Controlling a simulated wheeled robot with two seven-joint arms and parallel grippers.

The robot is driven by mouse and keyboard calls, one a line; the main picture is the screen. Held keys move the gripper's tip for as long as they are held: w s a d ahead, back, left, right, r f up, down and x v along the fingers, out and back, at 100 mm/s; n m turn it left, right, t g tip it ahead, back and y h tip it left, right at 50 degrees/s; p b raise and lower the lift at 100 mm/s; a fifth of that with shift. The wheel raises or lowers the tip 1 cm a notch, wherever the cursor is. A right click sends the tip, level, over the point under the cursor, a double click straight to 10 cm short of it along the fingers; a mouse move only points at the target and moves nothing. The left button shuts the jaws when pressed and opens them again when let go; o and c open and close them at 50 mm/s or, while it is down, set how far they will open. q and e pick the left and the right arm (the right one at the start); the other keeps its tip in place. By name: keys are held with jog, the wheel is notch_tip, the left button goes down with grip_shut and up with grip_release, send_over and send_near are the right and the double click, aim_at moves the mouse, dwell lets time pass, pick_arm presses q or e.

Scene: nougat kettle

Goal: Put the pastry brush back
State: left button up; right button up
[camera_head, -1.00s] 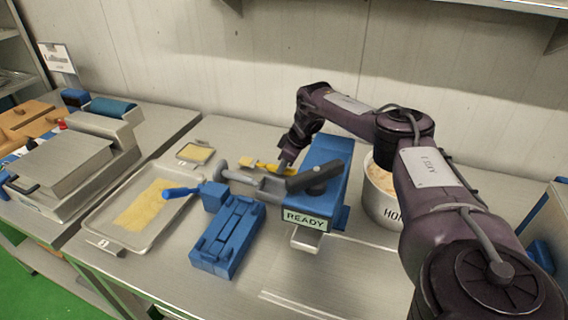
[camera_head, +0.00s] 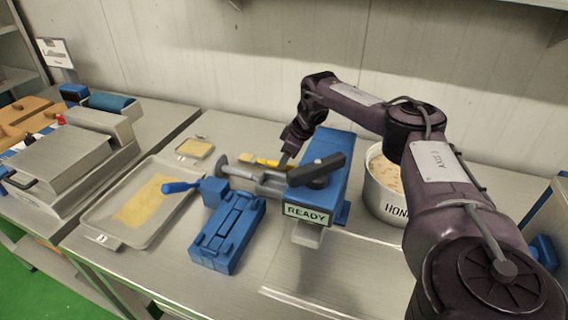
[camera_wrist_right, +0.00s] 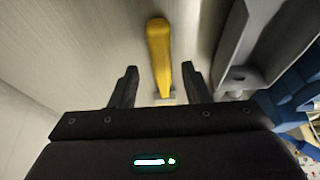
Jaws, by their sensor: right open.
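The pastry brush has a yellow handle (camera_head: 266,162) and lies on the steel table behind the blue machine's grey arm, which partly hides it in the head view. In the right wrist view its yellow handle (camera_wrist_right: 158,50) points away from the gripper, with its near end between the fingers. My right gripper (camera_wrist_right: 160,72) is open, one finger on each side of the handle with gaps showing. In the head view the right gripper (camera_head: 286,157) is at the brush, its fingertips partly hidden. My left gripper is not in view.
The blue machine (camera_head: 325,160) with a READY sign stands close to the gripper.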

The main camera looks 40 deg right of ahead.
jog(key=b+v, duration=0.1)
jog(key=v, duration=0.4)
jog(key=shift+d+r, duration=0.1)
jog(key=shift+r, duration=0.3)
